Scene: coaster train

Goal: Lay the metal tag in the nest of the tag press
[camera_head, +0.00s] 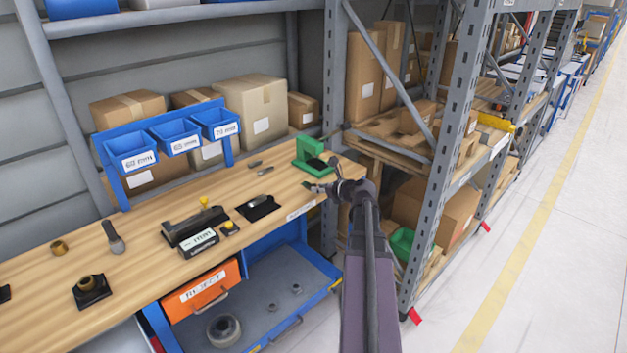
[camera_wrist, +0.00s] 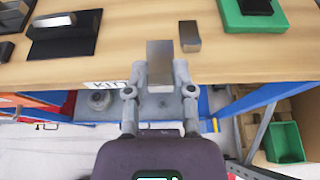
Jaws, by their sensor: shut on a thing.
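The metal tag (camera_wrist: 159,62) is a flat grey plate between the fingers of my gripper (camera_wrist: 158,76) in the wrist view. My gripper is shut on it, and the tag's far end points over the front edge of the bench. In the head view my gripper (camera_head: 331,186) is at the bench's front edge, just in front of the green tag press (camera_head: 309,147). The press also shows at the top right of the wrist view (camera_wrist: 232,16), ahead and right of the tag, apart from it. Its dark nest (camera_wrist: 256,7) shows only in part.
A small metal block (camera_wrist: 189,37) lies on the bench (camera_wrist: 225,66) just right of the tag. Two small dark pieces (camera_head: 265,171) lie left of the press. A black mat (camera_head: 259,208) and a black-based device (camera_head: 193,227) stand farther left. A shelf upright (camera_head: 334,90) rises behind the press.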

